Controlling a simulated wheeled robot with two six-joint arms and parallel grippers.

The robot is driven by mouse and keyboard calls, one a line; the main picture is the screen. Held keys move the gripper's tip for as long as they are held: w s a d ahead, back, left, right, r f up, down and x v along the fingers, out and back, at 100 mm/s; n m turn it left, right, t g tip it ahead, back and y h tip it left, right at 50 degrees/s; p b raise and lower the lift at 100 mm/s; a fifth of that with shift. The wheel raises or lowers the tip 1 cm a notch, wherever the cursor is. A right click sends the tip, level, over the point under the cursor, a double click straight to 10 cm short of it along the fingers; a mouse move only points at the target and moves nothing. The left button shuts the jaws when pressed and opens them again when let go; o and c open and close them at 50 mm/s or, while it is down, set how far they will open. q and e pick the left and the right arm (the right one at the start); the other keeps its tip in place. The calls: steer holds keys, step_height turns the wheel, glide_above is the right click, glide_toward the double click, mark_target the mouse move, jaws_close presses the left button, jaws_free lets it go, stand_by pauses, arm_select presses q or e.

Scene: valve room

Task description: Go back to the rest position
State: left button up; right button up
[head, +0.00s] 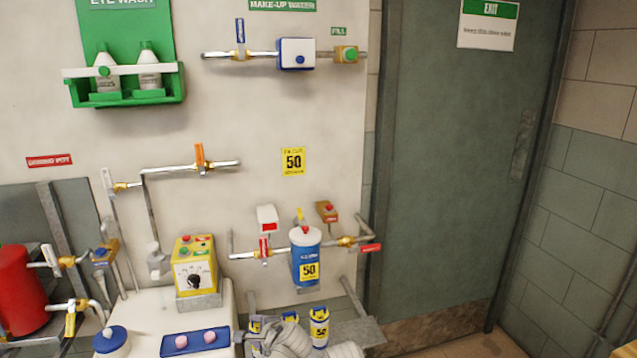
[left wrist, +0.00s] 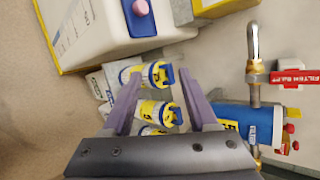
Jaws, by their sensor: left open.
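My left gripper (head: 250,338) is at the bottom middle of the head view, by the right end of the white tank. In the left wrist view its two purple fingers (left wrist: 165,95) are spread apart. Several small yellow-and-blue cartridges (head: 319,327) stand just beyond and beside it. They also show past the fingers in the left wrist view (left wrist: 154,110), and whether a finger touches one cannot be told. Nothing is seen gripped. My right gripper is in neither view.
A white tank (head: 137,312) with a blue cap and a yellow control box (head: 195,270) stands left of the gripper. A blue filter housing (head: 306,262) on wall pipes is above the cartridges. A green eye-wash shelf (head: 125,98) hangs higher. A grey door (head: 450,160) is at right.

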arm_select(q)
steer(key=s+d+f+n+g+h, duration=0.2)
steer(key=s+d+f+n+g, duration=0.15)
steer(key=s, duration=0.25)
steer(key=s+d+f+n+g+h, duration=0.1)
steer(key=s+d+f+n+g, duration=0.2)
steer(key=s, duration=0.4)
steer(key=s+d+f+n+g+h, duration=0.2)
steer(key=s+d+n+g, duration=0.15)
steer(key=s+n, duration=0.2)
step_height(320, 180, up, 15)
steer(key=m+t+p, duration=0.1)
steer(key=p, duration=1.4)
steer(key=shift+s+d+f, duration=0.15)
steer(key=shift+s+d, duration=0.05)
steer(key=shift+d, duration=0.15)
